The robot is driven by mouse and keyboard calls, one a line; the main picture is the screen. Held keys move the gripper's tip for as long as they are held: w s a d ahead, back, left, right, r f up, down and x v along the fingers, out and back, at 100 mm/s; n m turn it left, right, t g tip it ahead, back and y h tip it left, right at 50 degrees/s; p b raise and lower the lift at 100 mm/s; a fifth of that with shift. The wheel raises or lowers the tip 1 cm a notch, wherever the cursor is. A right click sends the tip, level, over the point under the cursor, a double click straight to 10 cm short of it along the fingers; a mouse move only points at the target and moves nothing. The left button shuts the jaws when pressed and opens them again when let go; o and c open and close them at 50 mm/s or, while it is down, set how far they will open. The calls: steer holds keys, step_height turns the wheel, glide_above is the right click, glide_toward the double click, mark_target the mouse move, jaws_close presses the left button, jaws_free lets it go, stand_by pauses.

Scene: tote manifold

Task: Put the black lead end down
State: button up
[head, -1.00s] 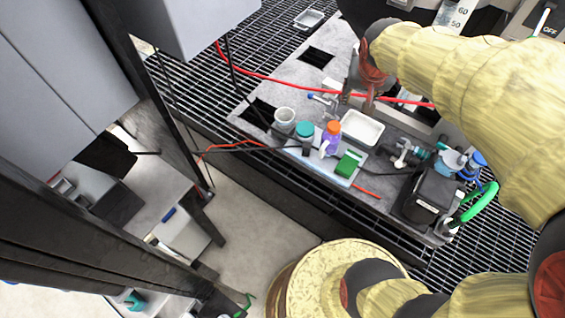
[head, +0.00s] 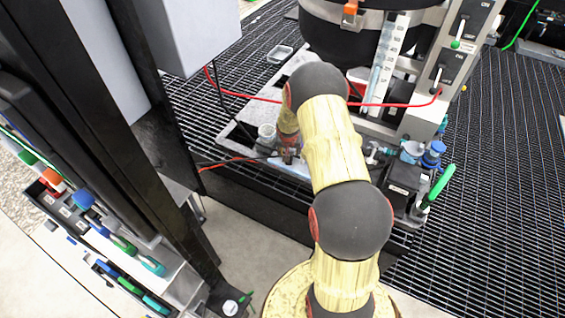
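The black lead (head: 222,103) hangs from the grey box at the upper left and runs down toward the grey work plate. Its end is not clearly visible; it is lost near my gripper.
A red lead (head: 390,104) stretches across behind my arm to the valve panel at right. The grey plate (head: 298,62) lies on black grating. A black box (head: 402,188), blue-capped fittings (head: 433,152) and a green handle (head: 440,183) stand at right. A tool rack is at lower left.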

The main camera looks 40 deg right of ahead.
steer(key=x, duration=0.2)
steer(key=b+x, duration=0.1)
steer(key=x, duration=0.3)
steer(key=shift+w+d+f, duration=0.2)
steer(key=shift+w+f, duration=0.1)
steer(key=shift+w, duration=0.1)
steer(key=shift+c, duration=0.4)
jaws_close()
